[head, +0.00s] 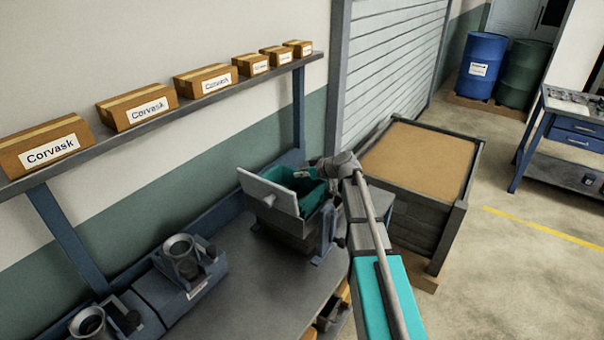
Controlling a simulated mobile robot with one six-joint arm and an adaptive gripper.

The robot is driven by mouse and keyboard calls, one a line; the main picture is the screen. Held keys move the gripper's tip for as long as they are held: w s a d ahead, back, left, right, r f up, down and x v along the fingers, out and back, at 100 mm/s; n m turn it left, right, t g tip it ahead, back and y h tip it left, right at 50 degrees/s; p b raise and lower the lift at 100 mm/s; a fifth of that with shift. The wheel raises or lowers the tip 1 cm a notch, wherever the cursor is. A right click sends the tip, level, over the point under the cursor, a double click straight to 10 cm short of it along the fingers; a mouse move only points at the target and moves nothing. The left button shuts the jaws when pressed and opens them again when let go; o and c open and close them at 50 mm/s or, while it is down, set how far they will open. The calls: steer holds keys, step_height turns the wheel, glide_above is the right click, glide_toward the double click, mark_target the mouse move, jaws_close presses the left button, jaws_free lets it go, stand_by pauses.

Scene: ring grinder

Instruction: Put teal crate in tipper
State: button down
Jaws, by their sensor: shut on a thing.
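The teal crate (313,197) is at the tipper, down between the tipper's walls, with its upper edge and part of its inside showing. The tipper (268,190) is a grey box with a raised pale plate on its left side and blue brackets, standing on the bench. My gripper (301,175) reaches in from the right and is shut on the teal crate at its rim. The crate's lower part is hidden by the tipper, so I cannot tell whether it rests on the tipper's floor.
The grey bench (250,285) has free room in front of the tipper. Grinder-like machines (180,260) stand on its left. A shelf (225,93) with several Corvask boxes runs above. A large crate with a tan top (420,155) stands to the right, with open floor beyond.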

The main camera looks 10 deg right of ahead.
steer(key=shift+f, duration=0.1)
steer(key=c, duration=0.6)
jaws_free()
steer(key=shift+c, duration=0.2)
steer(key=shift+r+p, duration=0.8)
steer(key=p+v, duration=0.5)
steer(key=v, duration=0.7)
steer(key=shift+f, duration=0.15)
steer(key=shift+s+a, duration=0.1)
steer(key=shift+s, duration=0.05)
